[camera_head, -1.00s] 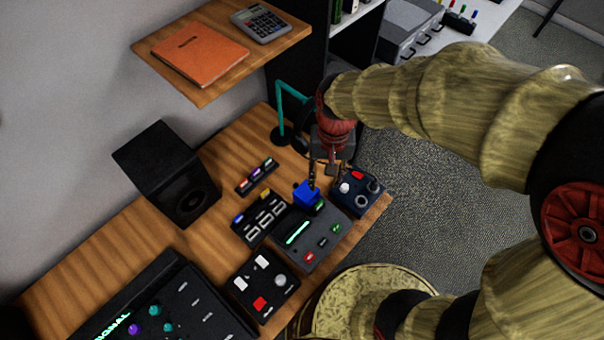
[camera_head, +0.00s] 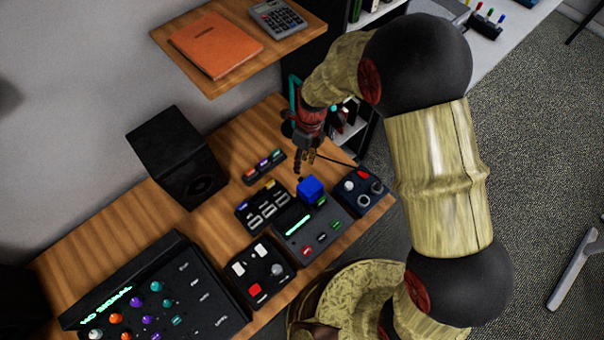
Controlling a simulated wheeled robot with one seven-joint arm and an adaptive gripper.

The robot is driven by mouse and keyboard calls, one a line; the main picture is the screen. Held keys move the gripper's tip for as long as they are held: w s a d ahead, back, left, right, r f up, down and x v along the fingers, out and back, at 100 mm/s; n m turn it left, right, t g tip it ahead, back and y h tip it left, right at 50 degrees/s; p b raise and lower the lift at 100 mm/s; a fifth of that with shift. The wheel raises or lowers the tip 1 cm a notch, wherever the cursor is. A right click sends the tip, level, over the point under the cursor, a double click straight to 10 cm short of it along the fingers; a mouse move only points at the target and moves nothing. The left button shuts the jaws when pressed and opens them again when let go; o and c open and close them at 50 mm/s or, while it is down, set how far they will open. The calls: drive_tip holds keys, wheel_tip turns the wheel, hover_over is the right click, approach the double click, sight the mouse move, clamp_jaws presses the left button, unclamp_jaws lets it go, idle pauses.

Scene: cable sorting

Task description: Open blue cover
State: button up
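The blue cover (camera_head: 310,188) is a small blue block at the back edge of a grey device (camera_head: 313,230) with a lit green strip. I cannot tell whether it is down or raised, or what lies under it. My gripper (camera_head: 304,164) is just behind and above the cover in the head view. Its two dark fingers point down with a small gap between them, so it looks open, and nothing shows between them. The fingertips appear apart from the cover.
A dark box with a red button and knobs (camera_head: 360,190) stands close on the right. A switch panel (camera_head: 263,207) and a button box (camera_head: 260,270) stand left and in front. A black speaker (camera_head: 178,158) and large mixer (camera_head: 155,305) lie further left. A shelf (camera_head: 213,88) overhangs behind.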

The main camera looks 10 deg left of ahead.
sight(308, 188)
drive_tip(key=f, duration=0.2)
drive_tip(key=f+b, duration=0.1)
drive_tip(key=f, duration=0.2)
drive_tip(key=s+f, duration=0.1)
drive_tip(key=f, duration=0.1)
drive_tip(key=shift+a+f, duration=0.3)
drive_tip(key=shift+s, duration=0.1)
drive_tip(key=shift+c, duration=1.1)
clamp_jaws()
